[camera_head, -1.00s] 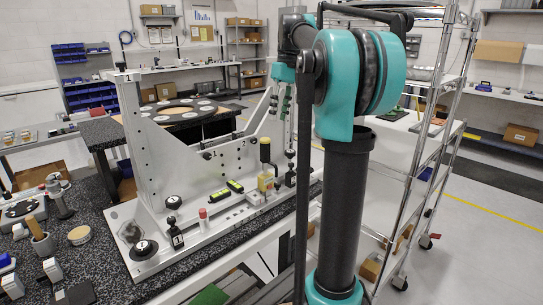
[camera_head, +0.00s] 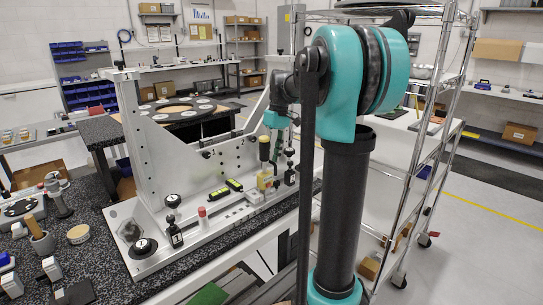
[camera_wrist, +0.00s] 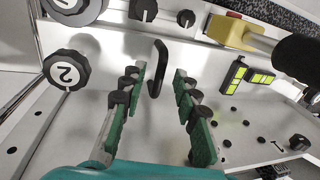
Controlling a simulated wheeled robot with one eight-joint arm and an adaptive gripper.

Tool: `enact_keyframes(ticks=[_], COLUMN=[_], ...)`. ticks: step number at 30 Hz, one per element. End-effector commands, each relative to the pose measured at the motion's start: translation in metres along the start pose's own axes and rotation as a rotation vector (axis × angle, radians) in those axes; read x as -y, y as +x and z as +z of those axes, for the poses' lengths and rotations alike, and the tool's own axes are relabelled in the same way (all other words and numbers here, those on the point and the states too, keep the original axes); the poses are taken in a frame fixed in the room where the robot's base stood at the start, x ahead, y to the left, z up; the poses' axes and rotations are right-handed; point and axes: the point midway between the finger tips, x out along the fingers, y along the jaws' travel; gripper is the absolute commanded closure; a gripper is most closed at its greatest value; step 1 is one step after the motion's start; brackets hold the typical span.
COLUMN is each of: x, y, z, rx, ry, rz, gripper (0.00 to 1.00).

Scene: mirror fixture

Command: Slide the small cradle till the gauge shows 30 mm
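My gripper (camera_wrist: 158,76) is open in the wrist view, its two green-padded fingers apart. A curved black handle (camera_wrist: 158,66) shows in the gap between the fingertips; I cannot tell whether either finger touches it. I cannot tell for certain which part is the small cradle; the handle stands by a light metal piece with dark knobs. In the head view my gripper is partly hidden beside the fixture.
A yellow block (camera_wrist: 236,33) with a black-gripped lever stands close on the right. A black knob marked 2 (camera_wrist: 66,70) is close on the left. The metal fixture's upright wall (camera_head: 137,140) rises behind.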

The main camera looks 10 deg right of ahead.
Motion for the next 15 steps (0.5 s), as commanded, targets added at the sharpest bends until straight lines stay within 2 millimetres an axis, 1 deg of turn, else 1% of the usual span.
enact_keyframes(ticks=[7,8,12,15], x=[-0.0001,-0.0001,-0.0001,-0.0001], y=[0.0007,0.0007,0.0005,0.0005], z=[-0.0001,0.0000,0.0000,0.0000], rx=[0.000,0.000,0.000,0.000], ry=[0.000,0.000,0.000,0.000], rz=[0.000,0.000,0.000,0.000], gripper=[0.69,0.72,0.89,1.00])
